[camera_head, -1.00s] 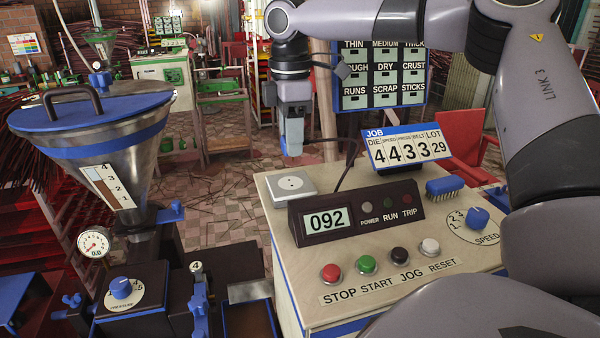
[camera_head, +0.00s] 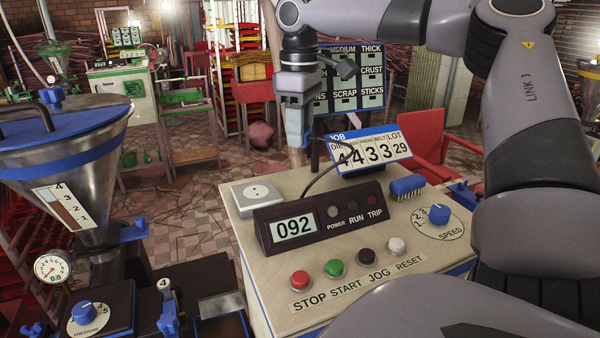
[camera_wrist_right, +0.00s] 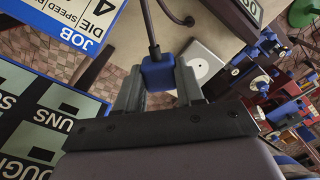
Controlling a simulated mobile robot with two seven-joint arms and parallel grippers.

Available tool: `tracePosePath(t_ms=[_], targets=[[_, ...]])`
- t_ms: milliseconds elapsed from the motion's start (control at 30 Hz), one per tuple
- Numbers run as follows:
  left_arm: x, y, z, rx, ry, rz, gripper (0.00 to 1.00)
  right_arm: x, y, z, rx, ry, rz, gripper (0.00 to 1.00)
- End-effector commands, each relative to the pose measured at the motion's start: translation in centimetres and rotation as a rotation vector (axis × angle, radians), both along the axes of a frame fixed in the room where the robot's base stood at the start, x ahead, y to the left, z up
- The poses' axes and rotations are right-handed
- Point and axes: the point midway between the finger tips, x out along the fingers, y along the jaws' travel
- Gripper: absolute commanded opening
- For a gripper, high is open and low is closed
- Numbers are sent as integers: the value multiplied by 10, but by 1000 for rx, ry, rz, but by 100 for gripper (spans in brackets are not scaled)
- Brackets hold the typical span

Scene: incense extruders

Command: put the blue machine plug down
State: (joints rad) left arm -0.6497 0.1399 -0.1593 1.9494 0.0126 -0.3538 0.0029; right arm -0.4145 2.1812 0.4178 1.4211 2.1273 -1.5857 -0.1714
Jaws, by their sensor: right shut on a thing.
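My right gripper (camera_head: 297,128) hangs above the back edge of the console, left of the JOB card. In the right wrist view it is shut on the blue machine plug (camera_wrist_right: 158,72), which sits between the two fingers. A dark cable (camera_wrist_right: 150,25) runs from the plug; in the head view it loops down behind the display box. In the head view the fingers mostly hide the plug. The white socket plate (camera_head: 257,194) lies on the console's back left corner, apart from the plug and with nothing in it. My left gripper is out of view.
The console top (camera_head: 310,262) carries the display box (camera_head: 320,217), several buttons, a blue brush (camera_head: 407,186) and a speed dial (camera_head: 439,214). The JOB card (camera_head: 367,150) stands close right of the gripper. A steel hopper (camera_head: 65,165) stands at the left.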

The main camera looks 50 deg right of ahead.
Motion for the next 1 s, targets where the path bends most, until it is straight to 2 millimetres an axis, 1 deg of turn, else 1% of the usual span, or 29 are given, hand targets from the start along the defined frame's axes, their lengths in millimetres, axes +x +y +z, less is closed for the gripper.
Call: tracePosePath(t_ms=[33,100,367,500,633,733,1000], targets=[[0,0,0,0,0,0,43,-1,1,-13,2,4,2,0],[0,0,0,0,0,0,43,0,0,-25,0,2,1,0],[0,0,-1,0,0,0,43,0,0,-49,0,2,1,0],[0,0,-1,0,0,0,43,-1,0,-74,1,4,2,0],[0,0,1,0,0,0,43,0,0,-92,0,1,1,0],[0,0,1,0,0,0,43,0,0,-97,-1,0,1,0],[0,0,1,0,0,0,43,0,0,-98,-1,-1,1,0]])
